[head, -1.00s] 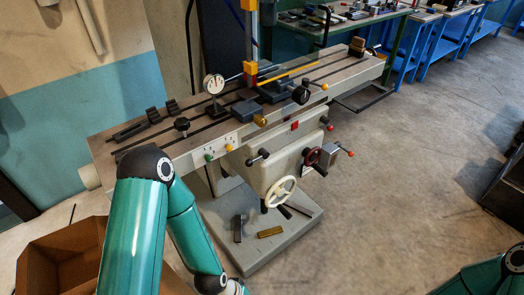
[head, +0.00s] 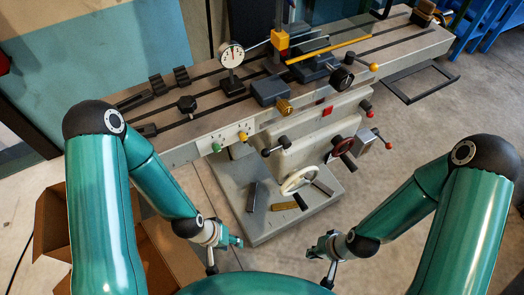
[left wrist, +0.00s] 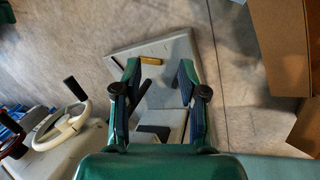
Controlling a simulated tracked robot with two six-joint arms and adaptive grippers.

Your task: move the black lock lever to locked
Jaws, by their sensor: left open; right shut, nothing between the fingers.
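A short lever with black ends (head: 276,147) is on the front of the grey milling machine, below its table; it looks like the lock lever, but I cannot tell its setting. My left gripper (head: 236,241) is low in front of the machine's base, apart from the lever. In the left wrist view the left gripper (left wrist: 160,68) is open, with nothing between its fingers. My right gripper (head: 312,254) is shut and empty, low and to the right, also apart from the machine. The lever is not clearly visible in the left wrist view.
A cream handwheel (head: 299,180) and a red-rimmed handwheel (head: 343,146) project near the lever. A dial gauge (head: 231,56) stands on the slotted table (head: 205,120). A brass bar (head: 285,206) lies on the base plate (head: 262,228). Cardboard boxes (head: 50,225) stand at left.

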